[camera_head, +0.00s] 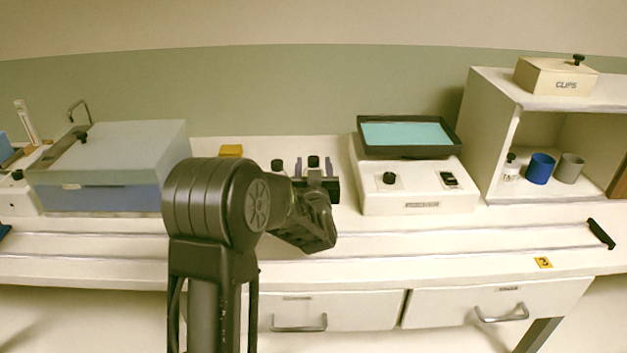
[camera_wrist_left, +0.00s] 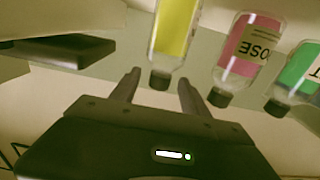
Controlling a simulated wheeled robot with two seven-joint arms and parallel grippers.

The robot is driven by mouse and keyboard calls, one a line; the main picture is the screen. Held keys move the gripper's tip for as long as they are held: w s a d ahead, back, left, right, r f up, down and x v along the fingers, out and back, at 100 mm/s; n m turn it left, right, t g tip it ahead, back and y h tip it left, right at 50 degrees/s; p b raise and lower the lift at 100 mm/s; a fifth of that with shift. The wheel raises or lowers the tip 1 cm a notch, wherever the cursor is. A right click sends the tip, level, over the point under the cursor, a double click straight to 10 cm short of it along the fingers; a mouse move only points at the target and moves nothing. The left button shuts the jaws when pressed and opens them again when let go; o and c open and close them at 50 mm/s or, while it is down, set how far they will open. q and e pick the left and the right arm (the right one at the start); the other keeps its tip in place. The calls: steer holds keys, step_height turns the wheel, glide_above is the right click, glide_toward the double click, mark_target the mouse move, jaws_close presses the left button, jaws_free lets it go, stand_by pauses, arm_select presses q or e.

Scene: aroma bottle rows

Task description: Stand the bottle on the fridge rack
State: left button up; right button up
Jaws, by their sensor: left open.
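My left gripper (camera_head: 313,170) is open over the back of the counter in the head view, its two fingers apart. In the left wrist view, which appears inverted, a yellow bottle (camera_wrist_left: 174,30) has its black cap between the open fingers (camera_wrist_left: 158,88); I cannot tell whether they touch it. A pink bottle (camera_wrist_left: 245,48) and a green bottle (camera_wrist_left: 300,70) stand beside it. In the head view, black caps show near the gripper, and my arm hides most of the bottles. I cannot pick out the fridge rack for sure. My right gripper is out of view.
A blue box with a pale lid (camera_head: 105,192) stands left. A white device (camera_head: 412,198) with a dark-rimmed teal tray (camera_head: 405,134) stands right. A shelf unit (camera_head: 488,130) holds a blue cup (camera_head: 540,169) and a grey cup (camera_head: 570,168). The counter front is mostly clear.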

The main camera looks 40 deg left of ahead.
arm_select(q)
steer(key=shift+x, duration=0.95)
jaws_close()
stand_by(1.1)
